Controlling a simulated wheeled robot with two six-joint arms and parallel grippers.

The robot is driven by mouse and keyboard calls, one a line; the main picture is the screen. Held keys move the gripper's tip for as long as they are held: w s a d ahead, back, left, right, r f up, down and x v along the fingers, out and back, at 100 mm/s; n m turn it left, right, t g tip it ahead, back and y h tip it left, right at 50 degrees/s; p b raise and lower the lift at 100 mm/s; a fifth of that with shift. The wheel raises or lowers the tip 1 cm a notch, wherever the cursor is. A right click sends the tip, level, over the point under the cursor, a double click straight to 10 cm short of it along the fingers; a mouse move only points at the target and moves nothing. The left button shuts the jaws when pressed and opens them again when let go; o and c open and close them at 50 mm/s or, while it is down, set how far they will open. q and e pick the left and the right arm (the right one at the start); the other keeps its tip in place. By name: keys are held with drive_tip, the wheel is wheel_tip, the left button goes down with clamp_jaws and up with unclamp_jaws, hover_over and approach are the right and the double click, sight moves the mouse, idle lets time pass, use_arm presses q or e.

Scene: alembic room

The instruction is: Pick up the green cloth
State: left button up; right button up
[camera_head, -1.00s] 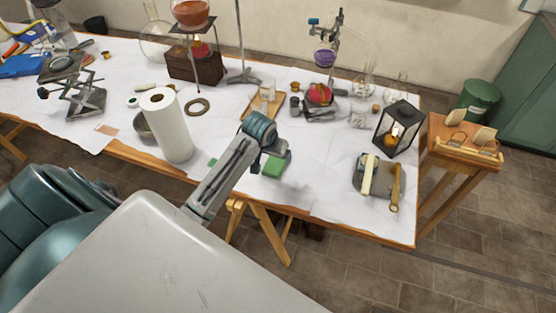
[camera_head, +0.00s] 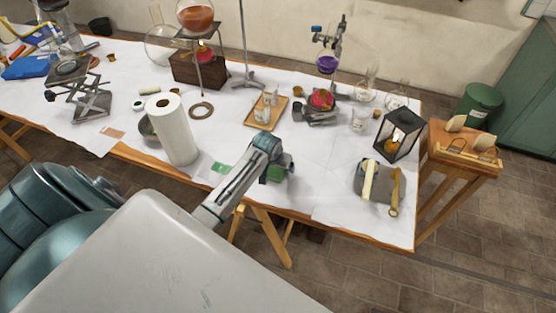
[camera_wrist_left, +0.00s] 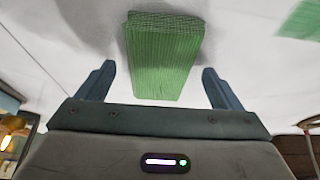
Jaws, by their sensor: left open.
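The green cloth (camera_wrist_left: 165,50) is a folded, ribbed block lying on the white-covered table. In the left wrist view it lies ahead of and between the two fingers. In the head view only part of the cloth (camera_head: 288,172) shows at the table's front, the rest hidden by my left gripper (camera_head: 276,168). My left gripper is open and empty, just over the cloth, with its fingers (camera_wrist_left: 159,70) to either side; contact cannot be told. My right gripper is not in view.
A flat green piece (camera_head: 220,168) lies left of the gripper. A paper roll (camera_head: 175,132) stands further left. A wooden tray (camera_head: 250,121) with small glassware is behind.

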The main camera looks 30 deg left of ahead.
sight(277, 169)
use_arm(q)
drive_tip(key=c, duration=1.1)
drive_tip(key=shift+o, duration=0.2)
drive_tip(key=shift+r+b, duration=0.5)
drive_tip(key=shift+r, duration=0.35)
drive_tip(key=shift+s+d+r+b, duration=0.3)
drive_tip(key=shift+s+r+b, duration=0.25)
drive_tip(key=shift+r, duration=0.25)
drive_tip(key=s+d+r+b, duration=0.1)
drive_tip(key=s+d, duration=0.2)
drive_tip(key=s, duration=0.3)
drive_tip(key=s+d+b, duration=0.2)
drive_tip(key=s+d, duration=0.1)
drive_tip(key=s, duration=0.4)
drive_tip(key=shift+d+r, duration=0.4)
drive_tip(key=shift+s, duration=0.1)
drive_tip(key=o, duration=0.4)
drive_tip(key=c, duration=0.3)
